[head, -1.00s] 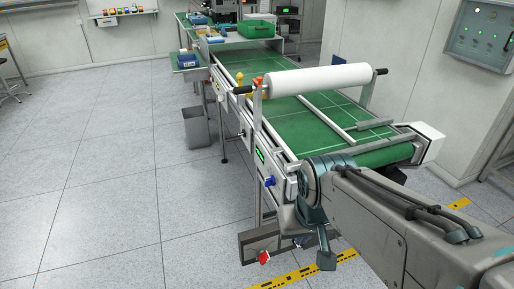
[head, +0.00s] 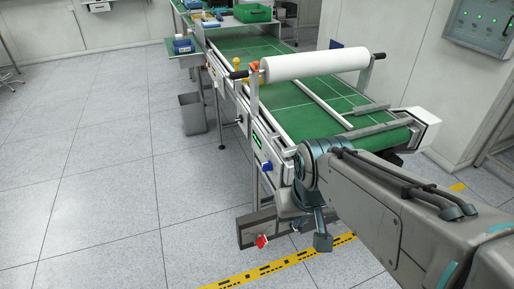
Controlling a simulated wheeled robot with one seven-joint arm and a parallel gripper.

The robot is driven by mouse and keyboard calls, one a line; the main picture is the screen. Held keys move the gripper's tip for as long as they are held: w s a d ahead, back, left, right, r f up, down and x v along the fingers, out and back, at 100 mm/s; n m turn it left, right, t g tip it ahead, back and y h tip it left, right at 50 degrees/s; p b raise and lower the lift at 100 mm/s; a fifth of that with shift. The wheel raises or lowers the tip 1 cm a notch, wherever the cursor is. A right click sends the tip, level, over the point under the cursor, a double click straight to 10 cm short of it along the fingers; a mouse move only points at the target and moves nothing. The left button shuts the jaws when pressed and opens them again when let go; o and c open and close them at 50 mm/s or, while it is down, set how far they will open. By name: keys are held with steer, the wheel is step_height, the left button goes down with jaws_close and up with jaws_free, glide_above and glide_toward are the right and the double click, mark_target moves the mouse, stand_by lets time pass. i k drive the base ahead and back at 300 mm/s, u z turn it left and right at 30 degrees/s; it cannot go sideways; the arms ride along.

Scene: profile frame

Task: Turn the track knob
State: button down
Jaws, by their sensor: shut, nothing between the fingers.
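The conveyor (head: 296,119) has a green belt and a metal side rail. A blue knob (head: 267,167) sits on its near side, below a small green display (head: 257,140). A red knob (head: 262,241) sits lower, on a grey box under the conveyor's near end. I cannot tell which one is the track knob. My gripper (head: 322,243) hangs down from my arm near the conveyor's near end, to the right of both knobs. It is small in the picture, shut and empty, apart from both knobs. My arm covers part of the conveyor's near corner.
A white roll (head: 317,65) spans the belt on brackets. A grey bin (head: 192,114) stands by the conveyor's left side. Yellow-black tape (head: 260,276) marks the floor. A control box (head: 482,25) hangs on the right wall. The floor at left is clear.

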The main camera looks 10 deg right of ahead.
mark_target(267, 166)
steer(key=u, duration=0.8)
steer(key=i, duration=0.6)
steer(key=u, duration=1)
steer(key=i, duration=1.6)
steer(key=z, duration=3.4)
